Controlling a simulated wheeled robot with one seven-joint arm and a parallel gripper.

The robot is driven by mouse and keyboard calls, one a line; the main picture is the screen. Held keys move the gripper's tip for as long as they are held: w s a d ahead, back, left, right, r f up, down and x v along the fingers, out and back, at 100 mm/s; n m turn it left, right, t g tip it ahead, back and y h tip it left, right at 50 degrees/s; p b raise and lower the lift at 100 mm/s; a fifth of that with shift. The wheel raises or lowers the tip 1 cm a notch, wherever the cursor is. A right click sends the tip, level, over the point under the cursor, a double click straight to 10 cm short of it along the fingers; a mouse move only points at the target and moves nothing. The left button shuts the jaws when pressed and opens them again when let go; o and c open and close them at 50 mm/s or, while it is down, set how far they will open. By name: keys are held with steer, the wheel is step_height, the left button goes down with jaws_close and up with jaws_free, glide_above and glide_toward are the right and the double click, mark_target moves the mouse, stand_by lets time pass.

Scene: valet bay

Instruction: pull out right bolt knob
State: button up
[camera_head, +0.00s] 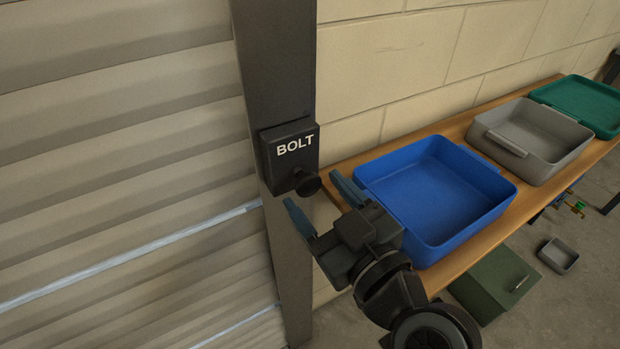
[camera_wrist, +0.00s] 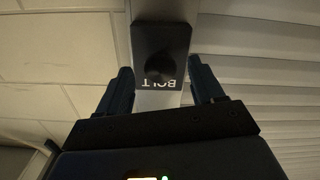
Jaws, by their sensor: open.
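The bolt knob (camera_head: 307,183) is a black round knob on the lower right of a black box labelled BOLT (camera_head: 290,156). The box is fixed to a dark upright post beside the shutter. My gripper (camera_head: 315,199) is open, with its blue fingers pointing toward the knob and apart to either side of it. In the wrist view, the knob (camera_wrist: 160,68) shows dark against the box (camera_wrist: 173,42), between and beyond the fingertips of my gripper (camera_wrist: 160,75). I see no contact with the knob.
A pale slatted shutter (camera_head: 120,150) fills the left. A wooden shelf (camera_head: 462,128) at right bears a blue bin (camera_head: 470,225), a grey bin (camera_head: 555,165) and a green tray (camera_head: 590,95). Below are a green box (camera_head: 490,285) and a small grey tray (camera_head: 558,255) on the floor.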

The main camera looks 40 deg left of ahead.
mark_target(313, 191)
steer(key=shift+x, duration=1.5)
